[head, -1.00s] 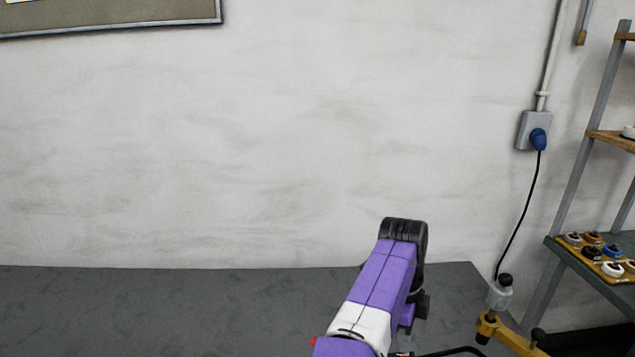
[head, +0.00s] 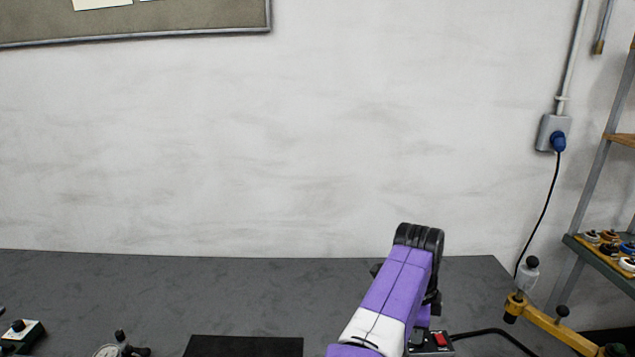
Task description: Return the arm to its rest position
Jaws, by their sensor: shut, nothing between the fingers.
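My purple and white arm (head: 398,282) rises from the bottom edge, right of the middle, in the head view. It ends in a black joint (head: 420,237) that stands out against the lower wall. Dark parts hang below this joint on its right side. My gripper itself does not show; the arm's links and the lower picture edge may hide it.
A dark grey table (head: 250,290) runs along the wall. It carries a black mat (head: 243,346), a box with a red switch (head: 438,340) close to my arm, and a yellow jointed stand (head: 555,325). A shelf (head: 620,258) stands right.

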